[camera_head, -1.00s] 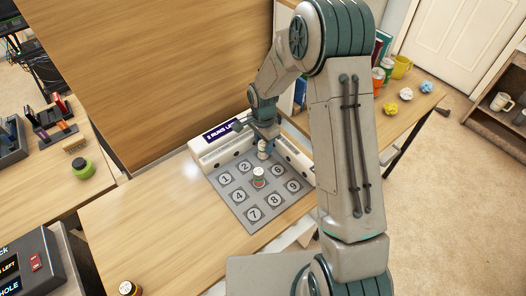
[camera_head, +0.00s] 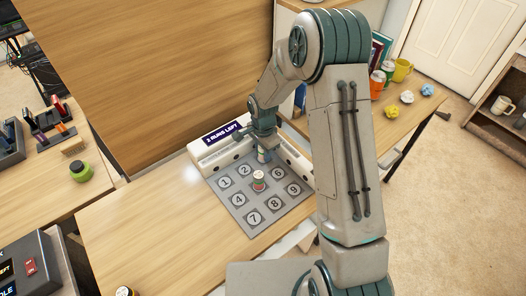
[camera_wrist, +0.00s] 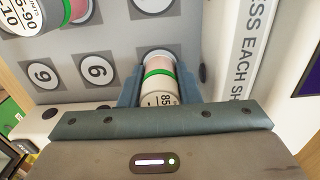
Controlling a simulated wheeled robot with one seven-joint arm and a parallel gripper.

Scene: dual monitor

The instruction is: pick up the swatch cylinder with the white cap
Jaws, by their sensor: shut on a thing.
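My gripper (camera_wrist: 158,86) is shut on a small cylinder (camera_wrist: 158,92) with a pale label, a green band and a pinkish far end. In the wrist view it sits between the two fingers, its far end at a grey pad square. The head view shows this cylinder (camera_head: 263,156) under my gripper (camera_head: 263,148), at the back right of the numbered pad (camera_head: 236,201). Whether it is lifted off the pad I cannot tell. A second, similar cylinder (camera_head: 259,180) with a pale top stands mid-pad; it also shows in the wrist view (camera_wrist: 32,14). Cap colours are hard to judge.
A white housing with a lit display (camera_head: 221,132) runs behind the pad. A large wooden panel (camera_head: 150,70) rises behind it. A green round container (camera_head: 81,170) stands at the left; a dark-topped round object (camera_head: 125,291) is at the front edge. The table left of the pad is clear.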

